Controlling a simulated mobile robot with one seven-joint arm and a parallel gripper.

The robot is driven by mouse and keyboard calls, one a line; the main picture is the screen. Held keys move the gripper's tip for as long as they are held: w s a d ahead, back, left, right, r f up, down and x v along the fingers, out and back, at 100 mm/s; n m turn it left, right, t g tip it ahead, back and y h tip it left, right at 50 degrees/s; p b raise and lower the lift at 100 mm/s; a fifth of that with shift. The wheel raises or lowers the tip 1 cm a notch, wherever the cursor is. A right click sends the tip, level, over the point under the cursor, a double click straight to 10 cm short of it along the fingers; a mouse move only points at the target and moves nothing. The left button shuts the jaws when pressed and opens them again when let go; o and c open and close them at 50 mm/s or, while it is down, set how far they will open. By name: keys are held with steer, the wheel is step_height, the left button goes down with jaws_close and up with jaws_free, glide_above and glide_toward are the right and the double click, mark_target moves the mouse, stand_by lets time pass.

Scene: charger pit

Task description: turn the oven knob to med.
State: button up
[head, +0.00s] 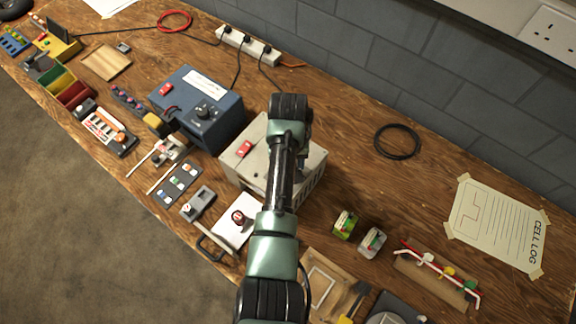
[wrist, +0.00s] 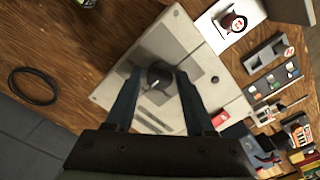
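A pale grey box (head: 243,165), apparently the oven, stands near the middle of the bench with my arm across it. In the wrist view its pale surface (wrist: 183,33) carries a grey panel with a dark round knob (wrist: 159,75). My gripper (wrist: 159,73) is open, with one finger on each side of the knob. A gap shows between the knob and each finger; height above the box is hard to tell. The knob's setting marks are not readable.
A blue box (head: 218,125) with its own dark knob stands left of the grey box. A white card with a red button (head: 238,217) lies in front. Two small blocks (head: 345,224) and a black ring (head: 397,141) lie to the right. Bench around the ring is clear.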

steer(key=shift+o, duration=1)
steer(key=shift+r, duration=0.15)
step_height(320, 180, up, 13)
steer(key=p, duration=0.1)
steer(key=shift+p, duration=0.3)
